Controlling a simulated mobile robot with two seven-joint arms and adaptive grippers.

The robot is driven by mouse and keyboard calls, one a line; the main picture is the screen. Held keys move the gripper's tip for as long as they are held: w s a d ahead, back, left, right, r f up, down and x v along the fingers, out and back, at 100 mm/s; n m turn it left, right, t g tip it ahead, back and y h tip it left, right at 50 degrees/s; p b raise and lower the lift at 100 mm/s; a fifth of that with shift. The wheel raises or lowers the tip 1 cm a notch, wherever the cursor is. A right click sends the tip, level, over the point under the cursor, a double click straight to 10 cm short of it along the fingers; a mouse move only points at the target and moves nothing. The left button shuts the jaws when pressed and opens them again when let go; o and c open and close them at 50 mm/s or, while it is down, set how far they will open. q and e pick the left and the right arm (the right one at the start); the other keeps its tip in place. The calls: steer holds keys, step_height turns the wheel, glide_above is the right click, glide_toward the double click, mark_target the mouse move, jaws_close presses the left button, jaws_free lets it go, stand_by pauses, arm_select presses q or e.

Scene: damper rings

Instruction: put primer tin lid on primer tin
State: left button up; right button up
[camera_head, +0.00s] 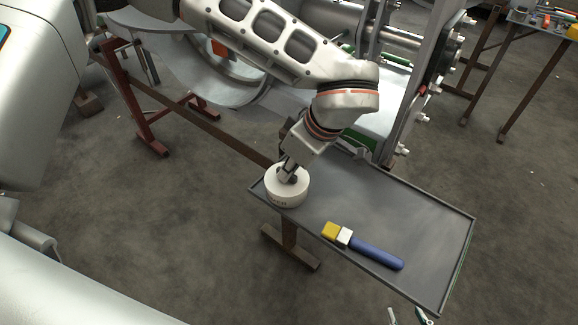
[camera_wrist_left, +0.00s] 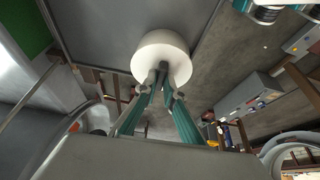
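The white primer tin (camera_head: 288,198) stands upright near the left corner of the grey tray, with dark lettering on its side. The primer tin lid (camera_head: 301,179) appears as the pale round top at the tin's mouth. It fills the upper middle of the left wrist view (camera_wrist_left: 165,45) as a white disc. My left gripper (camera_head: 288,178) is directly over it, and its two fingers close in on a small dark knob at the disc's middle (camera_wrist_left: 162,72). I cannot tell whether the lid rests fully on the tin. My right gripper (camera_head: 408,317) shows only two separated fingertips at the bottom edge.
A brush (camera_head: 372,252) with a blue handle and yellow end lies on the grey tray (camera_head: 425,220), right of the tin. The tray's right part is bare. Large machinery with a bolted flange (camera_head: 440,75) stands behind the tray.

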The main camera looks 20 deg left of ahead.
arm_select(q)
steer(key=o, duration=0.5)
steer(key=v, duration=1.2)
arm_select(e)
steer(key=shift+s+f, duration=0.1)
steer(key=shift+s, duration=0.1)
